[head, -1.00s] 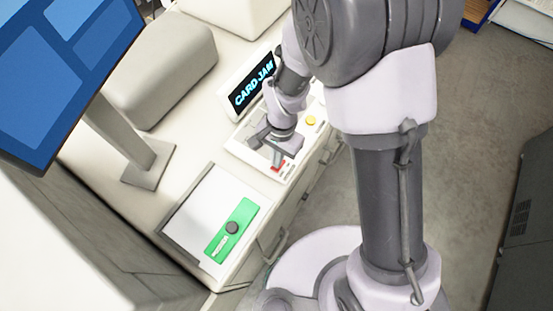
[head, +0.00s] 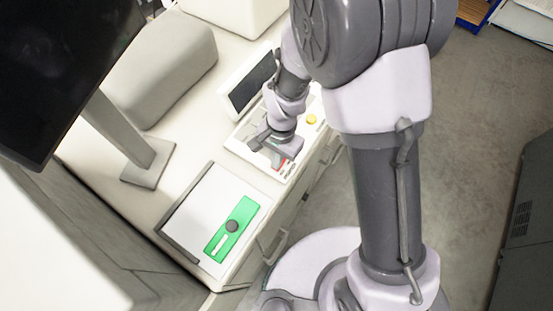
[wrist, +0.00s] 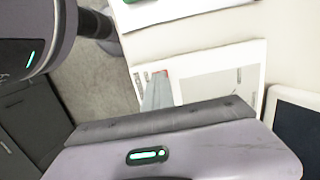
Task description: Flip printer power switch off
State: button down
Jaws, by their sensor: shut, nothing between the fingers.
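The printer's control panel (head: 240,150) is a white plate on the cabinet top, with a small display (head: 250,86) behind it that is dark. The red power switch (head: 284,164) shows only in part at the panel's front edge. In the wrist view a sliver of the red switch (wrist: 160,73) shows by the finger tip. My gripper (head: 279,157) is shut and empty, pointing down at the switch and covering most of it. I cannot tell whether it touches. In the wrist view my gripper (wrist: 158,85) lies over the panel (wrist: 250,57).
A yellow button (head: 311,120) sits farther back on the panel. A white tray (head: 194,205) with a green card (head: 218,244) lies in front. A dark monitor (head: 60,70) stands at left. A grey rounded box (head: 165,72) stands behind. The floor at right is open.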

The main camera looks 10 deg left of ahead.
jog(key=shift+w+d+f, duration=0.1)
jog(key=shift+f, duration=0.05)
jog(key=shift+w+d, duration=0.25)
jog(key=shift+w, duration=0.4)
jog(key=shift+w+r+p, duration=0.1)
jog(key=shift+r+p, duration=0.3)
jog(key=shift+r, duration=0.05)
notch_tip(320, 180, up, 13)
jog(key=w+p, duration=0.1)
jog(key=p, duration=0.1)
jog(key=shift+d+p, duration=0.3)
jog(key=shift+w+r, duration=0.1)
jog(key=shift+w, duration=0.05)
